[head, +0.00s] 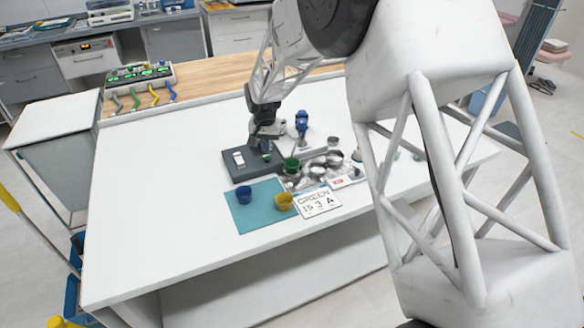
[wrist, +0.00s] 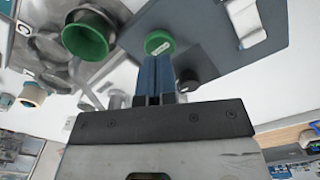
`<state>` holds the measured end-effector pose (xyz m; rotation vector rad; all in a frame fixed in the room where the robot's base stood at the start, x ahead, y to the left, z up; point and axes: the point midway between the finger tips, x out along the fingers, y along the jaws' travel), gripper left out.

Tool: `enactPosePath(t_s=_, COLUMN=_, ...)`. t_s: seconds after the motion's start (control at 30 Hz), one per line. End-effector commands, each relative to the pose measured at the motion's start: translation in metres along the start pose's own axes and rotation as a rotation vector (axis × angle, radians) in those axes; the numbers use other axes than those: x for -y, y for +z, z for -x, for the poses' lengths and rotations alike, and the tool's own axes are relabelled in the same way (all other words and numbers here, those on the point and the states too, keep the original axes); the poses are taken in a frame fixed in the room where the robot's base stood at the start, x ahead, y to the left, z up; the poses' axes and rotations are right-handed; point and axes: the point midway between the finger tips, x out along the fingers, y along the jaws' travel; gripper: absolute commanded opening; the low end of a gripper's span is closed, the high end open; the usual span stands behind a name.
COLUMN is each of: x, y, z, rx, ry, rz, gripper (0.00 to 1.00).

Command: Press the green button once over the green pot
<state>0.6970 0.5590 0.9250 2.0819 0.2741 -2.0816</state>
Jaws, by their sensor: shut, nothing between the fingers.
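My gripper (head: 264,146) is shut and empty, pointing down above the dark grey plate (head: 230,167). In the wrist view my blue fingertips (wrist: 157,62) reach the near edge of the round green button (wrist: 160,43), which has a small white label. I cannot tell whether they touch it. The green pot (head: 291,164) stands just right of the plate, on a metal tray. It also shows in the wrist view (wrist: 86,36), open-topped, left of the button and apart from my fingers.
A white rocker-like part (head: 238,158) is on the plate; a black knob (wrist: 188,80) is near my fingers. Blue (head: 244,195) and yellow pots (head: 284,201) stand on a teal mat (head: 240,216). Metal bowls (head: 333,158) crowd the right; the table's left is clear.

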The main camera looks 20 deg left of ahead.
Motion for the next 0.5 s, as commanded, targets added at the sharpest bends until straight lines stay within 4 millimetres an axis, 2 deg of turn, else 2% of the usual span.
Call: enactPosePath(t_s=0.5, x=0.0, y=0.0, z=-0.011, rx=0.0, ry=0.0, rz=0.0, gripper=0.0)
